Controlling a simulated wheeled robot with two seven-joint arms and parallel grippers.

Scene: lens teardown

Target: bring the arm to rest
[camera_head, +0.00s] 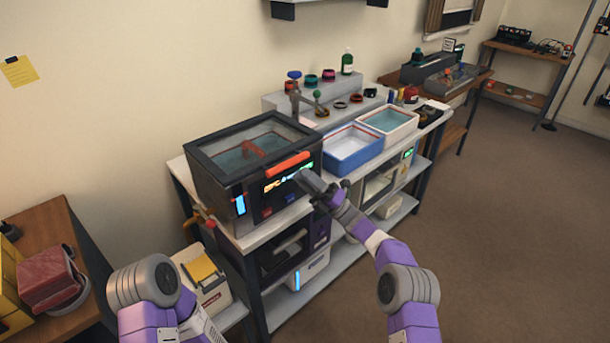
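My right arm (377,243), purple and grey, reaches forward from the lower right. Its dark grey gripper (316,184) is in front of the right front corner of a black box-shaped machine with a clear lid (252,143). The gripper overlaps the machine's front edge in the picture; I cannot tell whether they touch. The gripper is small and seen from behind, so I cannot tell whether it is open or shut, and nothing shows clearly in it. My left arm (147,295) shows only at the lower left, and its gripper is out of view.
The machine stands on a shelved bench (246,240). Right of it are a blue tray (352,148) and a cream tray with liquid (388,122). A grey stepped stand (310,96) holds rings and a green bottle (347,62). The floor (500,220) at right is clear.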

